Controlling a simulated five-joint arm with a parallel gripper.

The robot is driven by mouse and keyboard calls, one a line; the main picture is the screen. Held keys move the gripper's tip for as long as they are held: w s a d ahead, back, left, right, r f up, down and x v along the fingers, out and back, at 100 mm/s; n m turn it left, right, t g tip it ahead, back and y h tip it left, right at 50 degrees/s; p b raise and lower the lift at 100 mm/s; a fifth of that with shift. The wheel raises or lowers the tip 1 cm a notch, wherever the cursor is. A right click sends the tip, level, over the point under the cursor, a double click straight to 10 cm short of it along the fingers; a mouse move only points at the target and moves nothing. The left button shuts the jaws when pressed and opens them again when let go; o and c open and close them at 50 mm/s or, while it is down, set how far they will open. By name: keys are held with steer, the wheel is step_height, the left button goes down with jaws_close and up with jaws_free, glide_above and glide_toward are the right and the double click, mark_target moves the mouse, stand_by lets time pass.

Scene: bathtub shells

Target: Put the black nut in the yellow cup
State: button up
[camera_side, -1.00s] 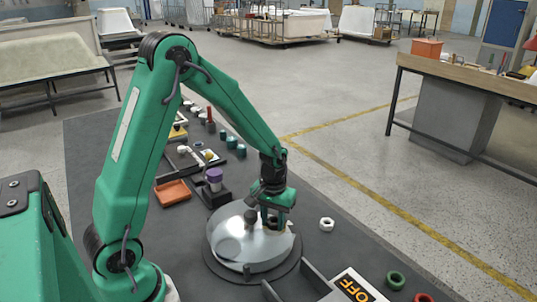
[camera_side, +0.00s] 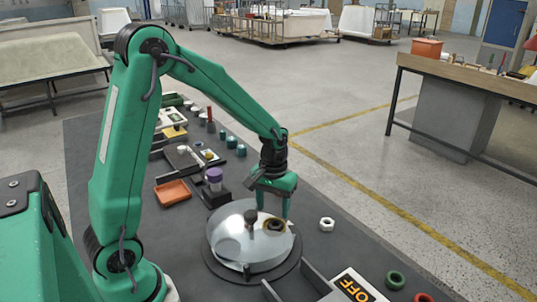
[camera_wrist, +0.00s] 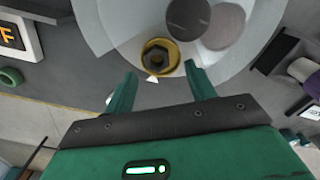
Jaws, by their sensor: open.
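The black nut (camera_wrist: 159,57) lies inside the rim of the yellow cup (camera_wrist: 146,46) in the wrist view. In the side view the nut (camera_side: 275,224) is a small dark shape on the right part of a round shiny disc (camera_side: 228,247), with the cup's rim hardly distinguishable. My gripper (camera_side: 273,210) is open and empty, just above the cup. In the wrist view my gripper's fingers (camera_wrist: 160,72) stand apart on the near side of the cup, and nothing is between them.
A dark knob (camera_side: 250,217) stands near the disc's middle. A white nut (camera_side: 326,224) lies to the right. A purple-topped cylinder (camera_side: 214,177) and an orange tray (camera_side: 172,193) are to the left. An OFF sign (camera_side: 355,288) and green nut (camera_side: 395,280) are at front right.

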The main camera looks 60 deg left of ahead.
mark_target(272, 226)
step_height(272, 226, up, 8)
stand_by(0.4)
stand_by(0.5)
steer(key=s+d+r+m+t, duration=0.2)
steer(key=s+r+m, duration=0.1)
steer(key=s, duration=0.4)
steer(key=s+d+r+m+t, duration=0.2)
steer(key=s+r+m+t, duration=0.1)
steer(key=s+r, duration=0.3)
steer(key=shift+s+d+t, duration=0.3)
steer(key=shift+s, duration=1)
